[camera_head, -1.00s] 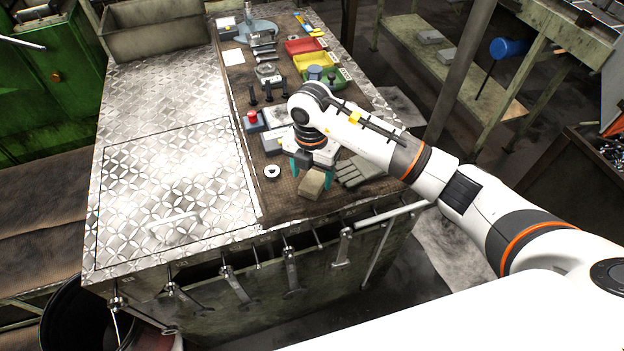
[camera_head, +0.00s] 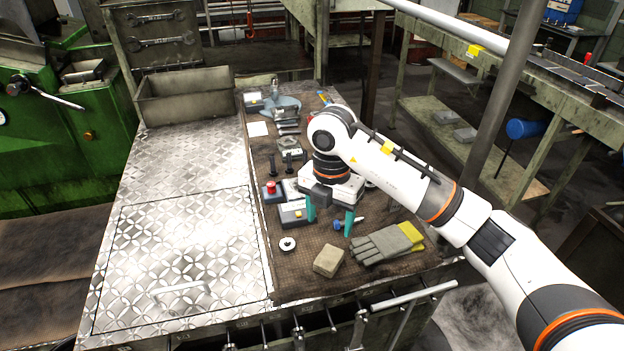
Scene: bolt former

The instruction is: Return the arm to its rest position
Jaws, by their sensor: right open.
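My right arm comes in from the lower right and reaches over the workbench (camera_head: 180,235). My right gripper (camera_head: 330,222) points down over the brown mat (camera_head: 310,262), its two teal fingers apart with nothing held between them. A blue-tipped small item (camera_head: 345,224) shows close to the right finger. A tan block (camera_head: 329,260) lies on the mat below the gripper, and grey gloves with yellow cuffs (camera_head: 385,243) lie to its right. My left gripper is not in view.
A box with a red button (camera_head: 271,191), a grey device (camera_head: 293,214) and a small round disc (camera_head: 287,244) lie left of the gripper. A metal bin (camera_head: 185,95) stands at the back. The bench's left plate is clear.

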